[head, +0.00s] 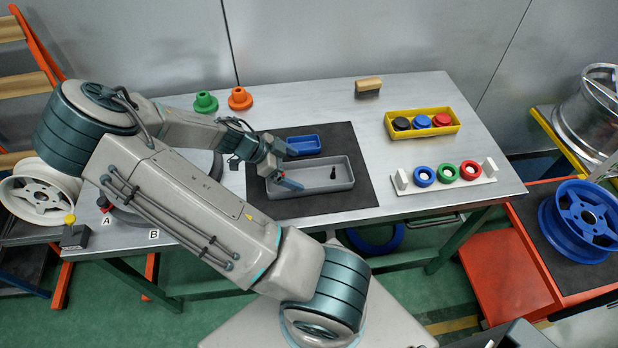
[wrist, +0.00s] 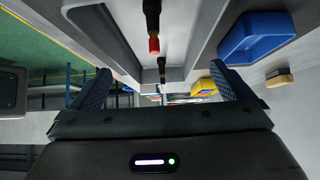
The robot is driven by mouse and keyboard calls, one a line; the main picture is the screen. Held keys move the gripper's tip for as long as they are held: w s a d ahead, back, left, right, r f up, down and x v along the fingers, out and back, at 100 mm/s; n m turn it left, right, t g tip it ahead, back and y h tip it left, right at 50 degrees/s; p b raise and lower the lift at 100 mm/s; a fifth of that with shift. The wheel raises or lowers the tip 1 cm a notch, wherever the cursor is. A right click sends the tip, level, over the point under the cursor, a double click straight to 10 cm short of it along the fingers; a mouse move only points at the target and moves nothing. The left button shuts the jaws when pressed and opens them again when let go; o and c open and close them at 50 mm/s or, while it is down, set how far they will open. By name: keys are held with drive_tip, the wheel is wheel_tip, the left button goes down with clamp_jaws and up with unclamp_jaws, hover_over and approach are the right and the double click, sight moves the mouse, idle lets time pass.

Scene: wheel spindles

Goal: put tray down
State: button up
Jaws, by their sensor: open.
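A grey tray (head: 318,188) lies on the black mat (head: 350,205) in the middle of the table, and it looks flat. A small black object (head: 333,173) stands in it. My gripper (head: 284,168) is at the tray's left end, with its blue fingers apart. In the wrist view, my gripper (wrist: 160,74) is open, and the grey tray (wrist: 192,60) fills the upper middle. Inside the tray, a black piece with a red tip (wrist: 153,44) shows. The gripper hides part of the tray's left end, and I cannot tell whether the fingers touch it.
A small blue tray (head: 303,146) sits just behind the grey tray. A yellow tray (head: 450,128) with caps and a white rack (head: 445,182) with coloured rings stand at the right. Green (head: 205,102) and orange (head: 240,98) pieces stand at the back left.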

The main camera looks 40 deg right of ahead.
sight(321, 179)
drive_tip(key=x, duration=0.1)
drive_tip(key=p+x, duration=0.1)
drive_tip(key=x, duration=0.3)
drive_tip(key=shift+s+d+r+p, duration=0.2)
drive_tip(key=shift+s+d+p, duration=0.1)
drive_tip(key=shift+s, duration=0.1)
drive_tip(key=shift+f, duration=0.15)
drive_tip(key=c, duration=0.8)
drive_tip(key=shift+r+b, duration=0.45)
drive_tip(key=shift+r, duration=1.35)
drive_tip(key=shift+s+d+r, duration=0.1)
drive_tip(key=shift+s+r, duration=0.05)
drive_tip(key=shift+r, duration=0.15)
drive_tip(key=s+d+r, duration=0.1)
drive_tip(key=s+r, duration=0.1)
drive_tip(key=s, duration=0.1)
drive_tip(key=s+d+r+b, duration=0.1)
drive_tip(key=s+d+r, duration=0.1)
drive_tip(key=s, duration=0.1)
drive_tip(key=s+d+r, duration=0.2)
drive_tip(key=s, duration=0.2)
drive_tip(key=shift+s+r+b, duration=0.1)
drive_tip(key=shift+r+b, duration=0.2)
drive_tip(key=shift+r, duration=0.1)
